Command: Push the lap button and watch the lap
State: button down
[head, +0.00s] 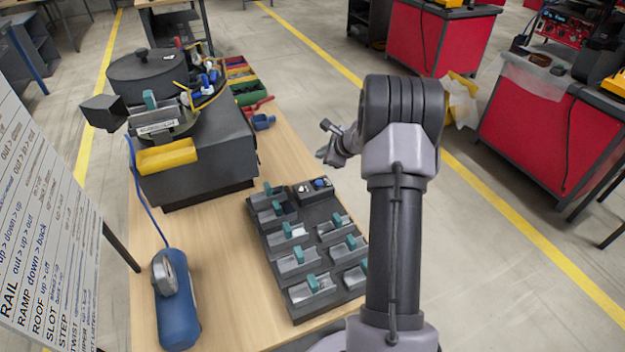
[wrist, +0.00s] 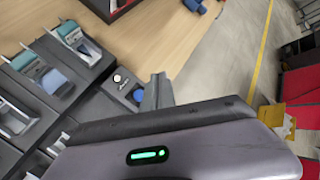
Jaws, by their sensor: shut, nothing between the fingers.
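A small dark button box (head: 314,198) stands at the far end of the black tray on the wooden table. It has a white button (wrist: 117,77) and a blue button (wrist: 138,95); the label between them is too small to read, so I cannot tell which is the lap button. My gripper (head: 326,150) is shut and empty, above and beyond the box in the head view. In the wrist view its fingers (wrist: 157,90) show just right of the blue button. Contact with it cannot be seen. The bowl feeder (head: 145,75) stands on a dark cabinet at the left.
The black tray (head: 290,318) holds several grey blocks with teal tabs. A blue device (head: 178,315) lies at the table's near left. Coloured bins (head: 245,90) stand behind, with a yellow tray (head: 166,157) on the feeder's front. Bare wood (head: 222,265) lies between feeder and black tray.

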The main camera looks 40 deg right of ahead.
jog(key=shift+a, duration=0.15)
jog(key=b, duration=0.6)
send_over(321, 183)
notch_tip(321, 183, down, 8)
jog(key=shift+s, duration=0.1)
jog(key=shift+f+b, duration=0.4)
jog(key=shift+b, duration=0.1)
dwell(1.3)
jog(key=shift+f+b, duration=0.4)
jog(key=shift+b, duration=0.15)
jog(key=shift+f+b, duration=0.45)
jog(key=shift+b, duration=0.1)
dwell(0.4)
jog(key=shift+r, duration=0.15)
jog(key=shift+r+p, duration=0.6)
jog(key=shift+r, duration=0.15)
